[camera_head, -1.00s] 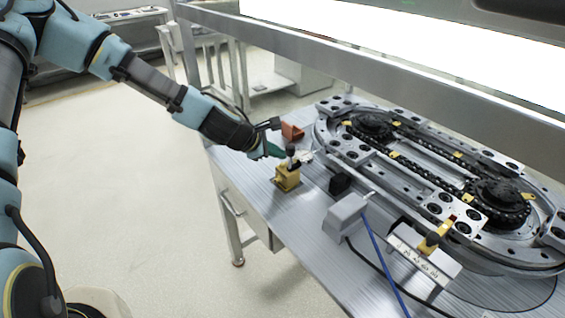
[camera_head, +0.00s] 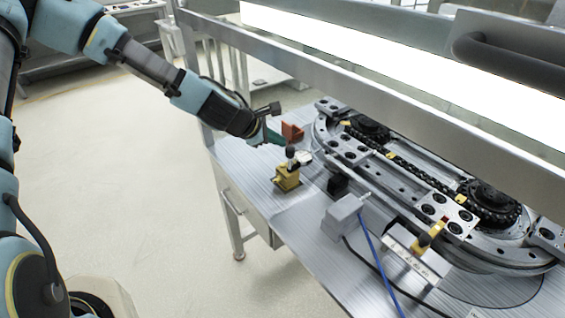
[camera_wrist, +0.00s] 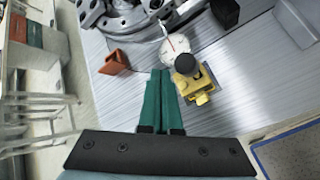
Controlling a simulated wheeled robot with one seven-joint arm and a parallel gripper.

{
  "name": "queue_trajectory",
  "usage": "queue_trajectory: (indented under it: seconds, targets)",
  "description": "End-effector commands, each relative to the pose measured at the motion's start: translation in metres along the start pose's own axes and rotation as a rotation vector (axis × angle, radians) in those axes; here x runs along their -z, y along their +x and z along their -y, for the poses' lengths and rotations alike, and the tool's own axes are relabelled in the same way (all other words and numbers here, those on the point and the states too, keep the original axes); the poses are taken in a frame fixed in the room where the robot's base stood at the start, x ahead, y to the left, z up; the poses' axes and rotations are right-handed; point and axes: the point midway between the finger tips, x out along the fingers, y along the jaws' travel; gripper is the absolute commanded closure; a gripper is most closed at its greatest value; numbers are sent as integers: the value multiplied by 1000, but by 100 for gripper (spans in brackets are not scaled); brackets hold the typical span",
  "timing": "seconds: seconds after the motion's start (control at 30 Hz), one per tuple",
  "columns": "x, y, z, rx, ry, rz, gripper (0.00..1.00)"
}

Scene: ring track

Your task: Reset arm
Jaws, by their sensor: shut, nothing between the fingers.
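My gripper (camera_head: 279,139) is at the end of my arm, above the left end of the table in the head view. In the wrist view its two green fingers (camera_wrist: 161,80) lie together with nothing between them. A yellow block with a black knob (camera_head: 287,178) stands on the table just below and right of my fingertips in the head view. The wrist view shows this yellow block (camera_wrist: 196,86) to the right of the fingers, apart from them. A white round dial (camera_wrist: 174,48) is beyond the fingertips, next to the black knob.
The oval ring track (camera_head: 400,180) fills the table's right part. An orange-red piece (camera_head: 292,131) lies near the gripper. A black block (camera_head: 338,185) and a grey box (camera_head: 344,216) with a blue cable stand in front of the track. A metal frame beam (camera_head: 370,105) crosses above the table.

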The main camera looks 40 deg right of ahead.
Motion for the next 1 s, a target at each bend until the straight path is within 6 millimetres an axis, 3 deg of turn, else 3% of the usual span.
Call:
queue_trajectory:
  seconds: [0.7, 0.87, 1.0]
  targets:
    - [4, -3, 1, 5, 21, -8, 100]
    - [36, -27, 8, 51, 180, -64, 100]
    - [92, -80, 19, 156, 425, -161, 100]
